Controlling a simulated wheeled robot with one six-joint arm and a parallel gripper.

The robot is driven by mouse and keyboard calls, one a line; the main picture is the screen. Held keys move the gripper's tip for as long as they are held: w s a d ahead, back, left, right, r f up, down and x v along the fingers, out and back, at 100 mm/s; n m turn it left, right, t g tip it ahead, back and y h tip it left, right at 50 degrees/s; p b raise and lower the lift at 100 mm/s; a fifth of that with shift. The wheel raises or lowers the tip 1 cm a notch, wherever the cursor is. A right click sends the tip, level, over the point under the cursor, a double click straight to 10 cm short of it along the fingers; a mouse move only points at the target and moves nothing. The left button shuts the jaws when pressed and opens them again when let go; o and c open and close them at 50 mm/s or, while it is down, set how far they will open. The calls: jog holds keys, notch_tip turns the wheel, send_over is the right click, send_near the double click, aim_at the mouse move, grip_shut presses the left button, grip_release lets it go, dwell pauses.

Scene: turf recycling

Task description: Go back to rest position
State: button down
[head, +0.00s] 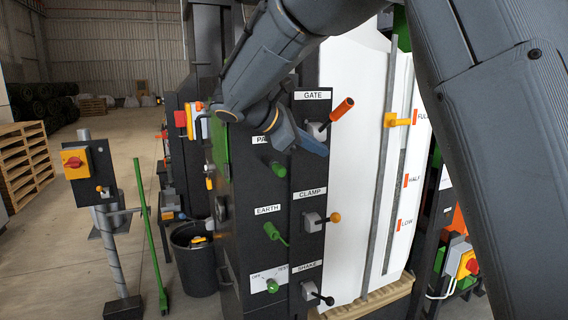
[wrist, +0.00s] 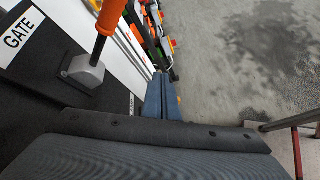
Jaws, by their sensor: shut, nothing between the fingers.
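My gripper (head: 316,146) is shut and empty, its blue-grey fingers together. In the head view it hangs in front of the black control panel (head: 256,183), just below the GATE lever (head: 342,109) with its orange handle. In the wrist view the closed fingers (wrist: 161,82) point away over the floor side, and the GATE lever (wrist: 108,25) stands to their left with a visible gap. The handle tilts up and to the right in the head view. My arm covers part of the panel's upper left.
The panel also carries the CLAMP lever (head: 333,217), the SHAKE lever (head: 325,299) and green EARTH lever (head: 275,233). A white board (head: 345,180) with a level gauge stands right. At left are a post with a switch box (head: 76,162), a green-handled tool (head: 149,235) and a black bin (head: 194,262).

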jog(key=s+d+f+m+g+y+b, duration=0.1)
jog(key=s+d+f+m+y+b, duration=0.2)
jog(key=s+f+m, duration=0.2)
jog(key=s+d+f+m+g+y+b, duration=0.2)
jog(key=s+f+m, duration=0.4)
jog(key=s+f, duration=0.5)
jog(key=s+d+f+m+g+y+b, duration=0.1)
jog(key=s+d+f+m+y+b, duration=0.3)
jog(key=f, duration=1.8)
jog(key=s+m+y, duration=0.1)
jog(key=s+m, duration=0.1)
jog(key=s, duration=0.2)
jog(key=shift+s, duration=0.35)
jog(key=shift+f, duration=0.1)
